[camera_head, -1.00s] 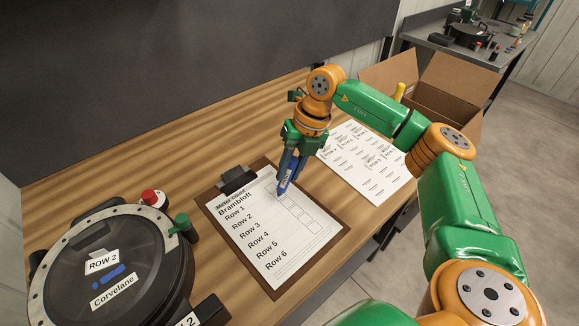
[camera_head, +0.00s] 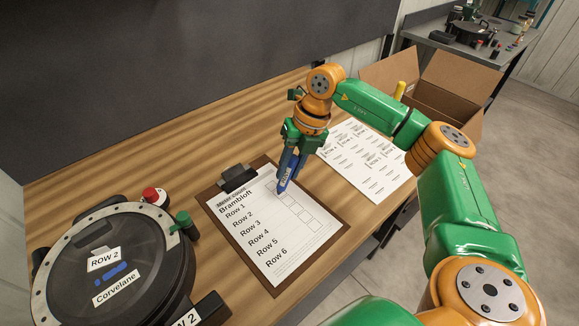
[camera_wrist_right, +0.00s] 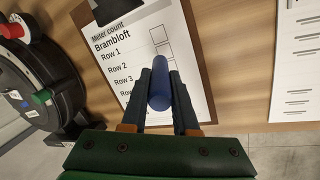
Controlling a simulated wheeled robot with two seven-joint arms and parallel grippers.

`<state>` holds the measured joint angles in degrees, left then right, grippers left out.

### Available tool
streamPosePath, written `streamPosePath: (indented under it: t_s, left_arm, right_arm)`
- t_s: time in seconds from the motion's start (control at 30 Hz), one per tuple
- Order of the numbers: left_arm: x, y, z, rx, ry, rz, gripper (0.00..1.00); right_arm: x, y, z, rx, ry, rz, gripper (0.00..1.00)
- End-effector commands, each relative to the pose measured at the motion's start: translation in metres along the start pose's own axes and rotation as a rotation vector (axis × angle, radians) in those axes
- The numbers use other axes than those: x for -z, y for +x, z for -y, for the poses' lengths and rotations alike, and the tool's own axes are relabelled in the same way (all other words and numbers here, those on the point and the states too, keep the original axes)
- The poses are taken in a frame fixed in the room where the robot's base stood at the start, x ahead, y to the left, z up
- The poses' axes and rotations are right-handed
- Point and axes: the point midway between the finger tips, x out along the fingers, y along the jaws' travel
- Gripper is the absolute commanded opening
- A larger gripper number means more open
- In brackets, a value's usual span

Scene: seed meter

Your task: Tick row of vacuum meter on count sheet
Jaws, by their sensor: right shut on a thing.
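My right gripper (camera_head: 290,152) is shut on a blue marker (camera_head: 285,178), which points down over the count sheet. The count sheet (camera_head: 262,232) is on a brown clipboard (camera_head: 336,228) and reads "Meter count", "Brambloft" and Row 1 to Row 6, with a column of boxes. The marker tip is near the upper boxes; I cannot tell whether it touches the paper. In the right wrist view, the marker (camera_wrist_right: 160,85) hides some boxes. The round dark vacuum meter (camera_head: 75,285) carries labels "ROW 2" and "Corvelane". My left gripper is not in view.
A white sheet of labels (camera_head: 372,165) lies right of the clipboard. An open cardboard box (camera_head: 455,85) stands behind it. A red knob (camera_head: 150,195) and a green knob (camera_head: 183,218) are by the meter. Bare wooden bench (camera_head: 130,165) shows behind the clipboard.

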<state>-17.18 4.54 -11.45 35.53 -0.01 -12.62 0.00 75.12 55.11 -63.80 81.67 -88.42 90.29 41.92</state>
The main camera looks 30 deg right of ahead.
Motion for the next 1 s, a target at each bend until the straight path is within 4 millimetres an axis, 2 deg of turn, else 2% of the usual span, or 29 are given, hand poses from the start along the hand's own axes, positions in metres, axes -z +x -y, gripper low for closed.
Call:
streamPosePath:
  t_s: [0.53,1.0]
  left_arm:
    - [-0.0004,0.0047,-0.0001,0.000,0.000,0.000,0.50]
    - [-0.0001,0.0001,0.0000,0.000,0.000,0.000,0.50]
  right_arm:
    - [0.0001,0.0067,0.0020,0.000,0.000,0.000,0.00]
    - [-0.0051,0.0051,0.0057,-0.001,0.000,0.000,0.00]
